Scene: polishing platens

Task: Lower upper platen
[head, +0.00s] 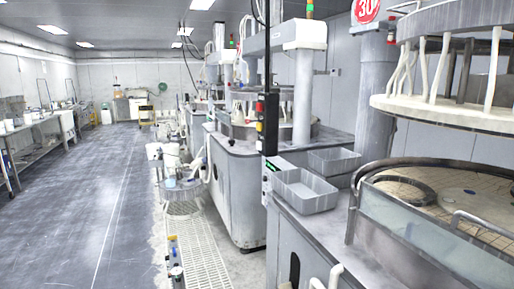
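The upper platen (445,116) of the nearest machine hangs raised at the upper right, cut off by the right edge. It is a pale ring joined by white hoses and posts to a grey ring (455,20) above. Below it, with a clear gap, lies the tan, grid-lined lower platen (455,200) with round dark-rimmed carriers on it. A dark hanging control box (266,124) with yellow and red buttons is at the centre, left of the machine. Neither of my grippers is in view.
Two grey bins (304,190) sit on the machine's side ledge. A clear curved guard (425,245) fronts the lower platen. More machines (233,190) line the row behind. White floor grating (205,255) and buckets lie left of them. The aisle floor (85,215) is clear.

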